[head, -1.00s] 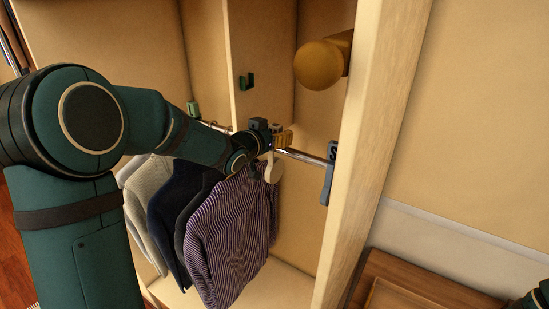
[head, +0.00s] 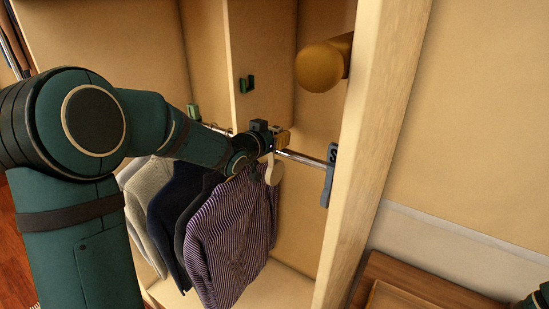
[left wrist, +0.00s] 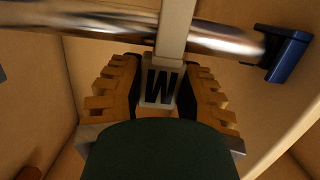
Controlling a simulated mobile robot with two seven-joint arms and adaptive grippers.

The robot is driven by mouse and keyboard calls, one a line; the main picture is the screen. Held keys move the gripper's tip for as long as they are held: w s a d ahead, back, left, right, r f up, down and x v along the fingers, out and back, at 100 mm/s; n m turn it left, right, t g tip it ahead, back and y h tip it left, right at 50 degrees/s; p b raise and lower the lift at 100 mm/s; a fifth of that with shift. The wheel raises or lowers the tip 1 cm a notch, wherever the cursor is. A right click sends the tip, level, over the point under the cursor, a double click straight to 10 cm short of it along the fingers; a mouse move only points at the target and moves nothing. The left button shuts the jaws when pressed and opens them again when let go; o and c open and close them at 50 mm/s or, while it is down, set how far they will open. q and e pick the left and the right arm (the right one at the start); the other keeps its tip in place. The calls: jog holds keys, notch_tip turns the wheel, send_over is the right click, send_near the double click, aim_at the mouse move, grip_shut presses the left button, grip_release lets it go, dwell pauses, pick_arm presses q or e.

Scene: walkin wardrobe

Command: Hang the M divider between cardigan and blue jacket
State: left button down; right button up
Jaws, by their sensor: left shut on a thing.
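My left gripper (head: 282,138) is at the rail, above the striped shirt. In the left wrist view its yellow fingers are shut on the pale M divider (left wrist: 158,88), whose letter appears upside down. The divider's stem crosses in front of the metal rail (left wrist: 105,24); I cannot tell whether it is hooked on. The divider is not clear in the head view. A navy garment (head: 166,218), likely the blue jacket, hangs left of a dark grey one (head: 184,232). A pale grey garment (head: 150,195) hangs further left. I cannot tell which is the cardigan.
A purple striped shirt (head: 235,230) hangs rightmost, beside a cream rounded piece (head: 273,173). A blue-grey S divider (head: 330,175) hangs at the rail's right end by the wooden post (head: 375,130). A large wooden knob (head: 320,66) sticks out above. Bare rail lies between gripper and S divider.

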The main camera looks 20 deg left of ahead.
pick_arm(q)
jog(key=shift+r, duration=0.15)
jog(key=shift+r+p, duration=0.75)
jog(key=shift+r, duration=0.3)
jog(key=shift+f, duration=0.1)
